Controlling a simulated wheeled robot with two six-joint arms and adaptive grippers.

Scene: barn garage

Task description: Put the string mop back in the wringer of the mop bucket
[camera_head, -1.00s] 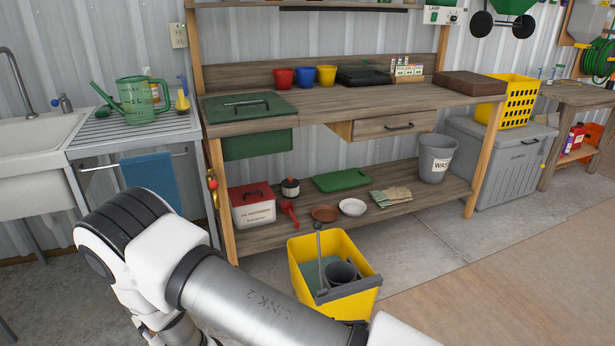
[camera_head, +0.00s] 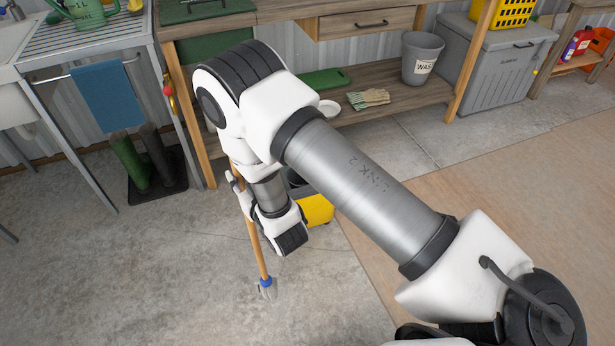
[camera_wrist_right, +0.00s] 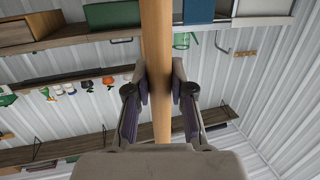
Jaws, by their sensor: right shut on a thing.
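The string mop's wooden handle (camera_head: 253,228) runs down past my right wrist, slightly tilted, to a blue collar and short pale strings (camera_head: 266,291) over the concrete. I cannot tell whether the strings touch the floor. My right gripper (camera_head: 234,182) is shut on the handle. In the right wrist view, its two fingers (camera_wrist_right: 161,86) press on both sides of the handle (camera_wrist_right: 156,35). The yellow mop bucket (camera_head: 318,211) stands on the floor to the right of the mop, mostly hidden behind my right arm, and its wringer is hidden. My left gripper is out of view.
The workbench (camera_head: 283,14) stands behind the bucket, with gloves (camera_head: 368,98) and a grey waste bin (camera_head: 421,58) on its lower shelf. Boots (camera_head: 131,163) stand on a black tray at left. The concrete in front is clear.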

